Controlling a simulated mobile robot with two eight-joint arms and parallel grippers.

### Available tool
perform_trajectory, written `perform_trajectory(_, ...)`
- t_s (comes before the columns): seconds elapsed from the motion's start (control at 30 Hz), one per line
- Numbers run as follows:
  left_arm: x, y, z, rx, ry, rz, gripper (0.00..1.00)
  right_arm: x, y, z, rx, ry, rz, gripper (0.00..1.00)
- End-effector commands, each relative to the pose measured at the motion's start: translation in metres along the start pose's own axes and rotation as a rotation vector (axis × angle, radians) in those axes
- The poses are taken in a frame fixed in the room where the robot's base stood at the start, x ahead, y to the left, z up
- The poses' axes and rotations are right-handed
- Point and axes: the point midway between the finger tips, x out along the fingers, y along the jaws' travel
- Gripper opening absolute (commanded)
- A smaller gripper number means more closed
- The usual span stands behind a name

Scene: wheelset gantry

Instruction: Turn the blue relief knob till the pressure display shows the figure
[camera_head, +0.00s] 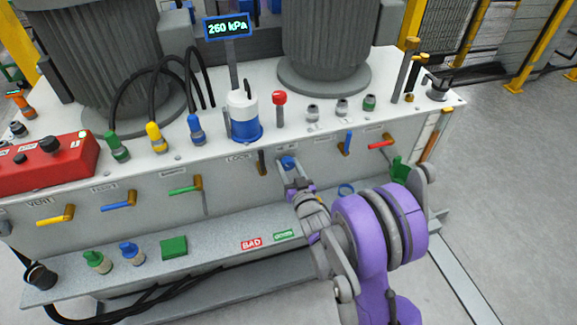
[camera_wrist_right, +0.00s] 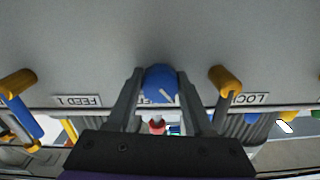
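The blue relief knob (camera_head: 288,162) sits on the front face of the gantry's white bench. My right gripper (camera_head: 291,176) reaches it from the front. In the right wrist view the round blue knob (camera_wrist_right: 160,83), with a pale line on its face, fills the space between the two fingers of my right gripper (camera_wrist_right: 160,90). The fingers appear to touch it on both sides. The label behind it is mostly hidden. The pressure display (camera_head: 228,27) reads 260 kPa. My left gripper is not in view.
A lower shelf (camera_head: 213,252) with BAD and GOOD labels runs below. A red box (camera_head: 50,163) stands far left. Grey floor is open at right.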

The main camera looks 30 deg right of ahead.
Motion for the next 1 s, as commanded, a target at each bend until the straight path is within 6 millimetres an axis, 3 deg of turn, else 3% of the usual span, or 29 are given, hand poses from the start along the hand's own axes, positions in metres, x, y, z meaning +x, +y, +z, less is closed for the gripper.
perform_trajectory(0.03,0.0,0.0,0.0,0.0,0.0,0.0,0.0,-0.0001,-0.0001,0.0,0.0,0.0,0.0,0.26)
perform_trajectory(0.2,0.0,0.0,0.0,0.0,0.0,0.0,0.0,-0.0002,-0.0001,0.0,0.0,0.0,0.0,0.0)
perform_trajectory(0.63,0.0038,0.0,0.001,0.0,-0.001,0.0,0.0,-0.0001,0.0001,0.0002,-0.076,-0.002,0.0,0.0)
perform_trajectory(0.67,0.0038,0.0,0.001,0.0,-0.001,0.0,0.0,-0.0001,0.0001,0.0002,-0.075,-0.002,0.0,0.53)
perform_trajectory(0.83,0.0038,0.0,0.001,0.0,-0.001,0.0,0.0,-0.0001,0.0001,0.0001,-0.075,-0.002,0.0,0.82)
perform_trajectory(1.0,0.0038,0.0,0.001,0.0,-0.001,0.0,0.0,-0.0001,0.0002,0.0,-0.075,-0.002,0.0,0.82)
